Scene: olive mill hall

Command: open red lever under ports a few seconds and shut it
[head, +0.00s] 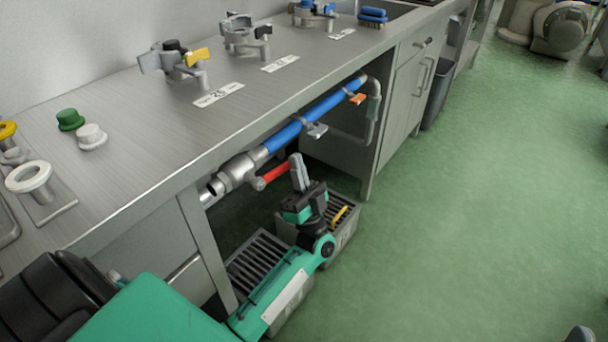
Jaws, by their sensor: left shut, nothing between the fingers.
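The red lever (275,174) is on a grey metal valve (238,170) under the counter's front edge. It points right, roughly along the blue pipe (305,118). The pipe's open end (210,191) is at the left, and no flow shows there. My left gripper (297,172) is shut and empty, its grey fingers pointing up beside the lever's right end. I cannot tell whether they touch it. A small grey tip at the bottom right edge may be my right gripper (580,334); its jaws cannot be made out.
Clamp-like port fittings (177,66) stand on the steel counter (130,105) above. Below the pipe are slotted grey crates (262,250), close to my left arm. A cabinet leg (368,185) stands right of the lever. Green floor (470,200) is clear at right.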

